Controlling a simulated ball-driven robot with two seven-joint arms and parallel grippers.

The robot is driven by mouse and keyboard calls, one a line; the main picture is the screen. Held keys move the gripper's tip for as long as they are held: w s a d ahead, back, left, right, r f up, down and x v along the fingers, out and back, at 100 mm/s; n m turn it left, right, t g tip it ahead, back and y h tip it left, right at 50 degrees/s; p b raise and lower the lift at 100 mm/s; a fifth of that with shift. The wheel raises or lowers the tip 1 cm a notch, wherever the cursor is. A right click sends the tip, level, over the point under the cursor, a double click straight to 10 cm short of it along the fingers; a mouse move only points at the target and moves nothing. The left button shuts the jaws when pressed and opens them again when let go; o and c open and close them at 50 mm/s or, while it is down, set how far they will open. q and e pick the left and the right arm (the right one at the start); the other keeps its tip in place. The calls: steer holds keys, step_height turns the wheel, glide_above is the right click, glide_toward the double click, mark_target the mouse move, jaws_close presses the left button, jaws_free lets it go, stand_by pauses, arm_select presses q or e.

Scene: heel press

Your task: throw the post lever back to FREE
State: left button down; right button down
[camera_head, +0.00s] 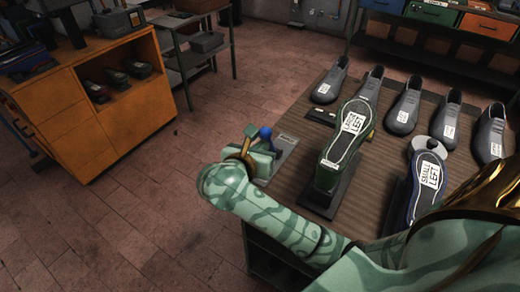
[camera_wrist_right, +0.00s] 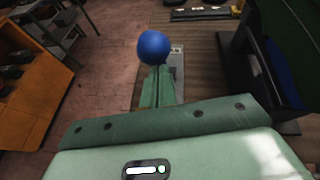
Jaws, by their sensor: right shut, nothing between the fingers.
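The post lever shows as a blue ball knob (camera_head: 265,133) above a grey plate (camera_head: 284,152) at the left edge of the bench. Its shaft is hidden behind my gripper. In the right wrist view the blue knob (camera_wrist_right: 153,47) stands just beyond the fingertips. My right gripper (camera_head: 262,148) is shut and empty, right at the knob; its closed fingers also show in the right wrist view (camera_wrist_right: 157,80). I cannot tell whether they touch the lever. A small label lies on the plate, too small to read. My left gripper is not in view.
A green-soled shoe (camera_head: 345,145) stands sole-up on a dark stand right of the lever. A blue-edged one (camera_head: 428,180) is farther right. Several grey shoe forms (camera_head: 405,105) line the brown bench top (camera_head: 375,185). An orange cabinet (camera_head: 115,110) stands left across open floor.

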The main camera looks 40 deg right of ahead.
steer(key=w+d+r+g+y+p, duration=0.1)
steer(key=w+d+g+y+p, duration=0.1)
steer(key=d+y+p, duration=0.1)
steer(key=w+d+r+g+y+p, duration=0.1)
steer(key=w+d+g+y+p, duration=0.1)
steer(key=d+y+p, duration=0.2)
steer(key=d+y, duration=0.1)
steer(key=d, duration=0.2)
steer(key=shift+r+m+y, duration=0.3)
steer(key=shift+r+m, duration=0.1)
steer(key=shift+d+r, duration=0.1)
steer(key=shift+d, duration=0.1)
steer(key=shift+w, duration=0.1)
